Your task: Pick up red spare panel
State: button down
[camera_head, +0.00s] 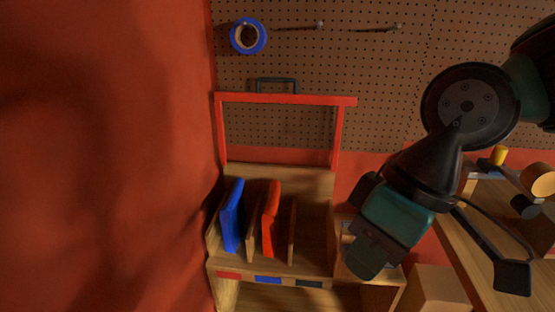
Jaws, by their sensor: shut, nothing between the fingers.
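The red spare panel (271,218) stands upright, leaning slightly, in a slot of a wooden rack (322,235) at the lower centre. A blue panel (232,216) stands in the slot to its left, with a wooden divider between them. The red panel's lower edge is close to the rack's front lip. My gripper (365,262) is to the right of the rack, pointing down and left. It is shut and empty, apart from both panels. Its fingertips are dark and hard to make out.
Red, blue and dark labels (268,280) mark the rack's front edge. A red frame (285,98) rises behind the rack. A large red surface (105,160) fills the left side. A wooden bench (480,245) with small parts lies right. Blue tape (248,36) hangs on the pegboard.

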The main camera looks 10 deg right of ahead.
aim_at(269, 217)
jog(key=u, duration=0.5)
jog(key=i, duration=0.85)
jog(key=z, duration=0.5)
